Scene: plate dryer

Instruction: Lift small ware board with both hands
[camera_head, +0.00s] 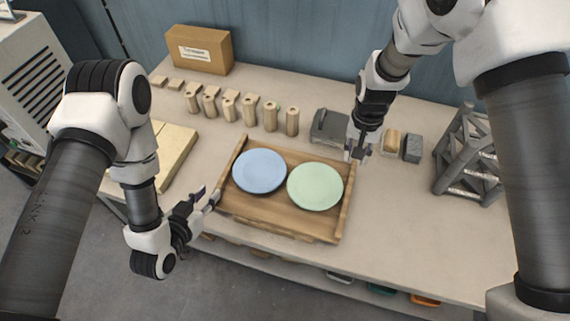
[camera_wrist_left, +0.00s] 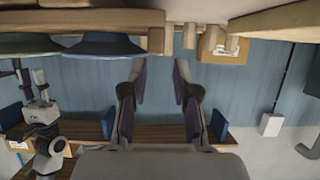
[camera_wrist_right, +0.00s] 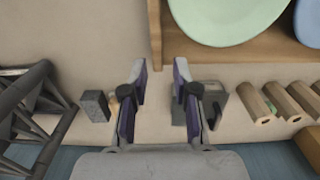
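The small ware board (camera_head: 270,211) is a wooden tray with raised side rails, lying on the table. It bears a blue plate (camera_head: 259,171) on the left and a green plate (camera_head: 315,186) on the right. My left gripper (camera_head: 207,196) is open beside the board's left rail near its front corner. In the left wrist view, the rail's end (camera_wrist_left: 157,38) lies just beyond the spread fingertips (camera_wrist_left: 160,72). My right gripper (camera_head: 359,153) is open near the back right corner. In the right wrist view, a rail (camera_wrist_right: 155,30) lies ahead of the open fingers (camera_wrist_right: 164,80); neither gripper visibly holds anything.
Several wooden cylinders (camera_head: 270,115) and a cardboard box (camera_head: 199,49) stand behind the board. A dark grey device (camera_head: 329,126), small blocks (camera_head: 412,147) and a grey lattice rack (camera_head: 467,155) are at the back right. The table front right of the board is clear.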

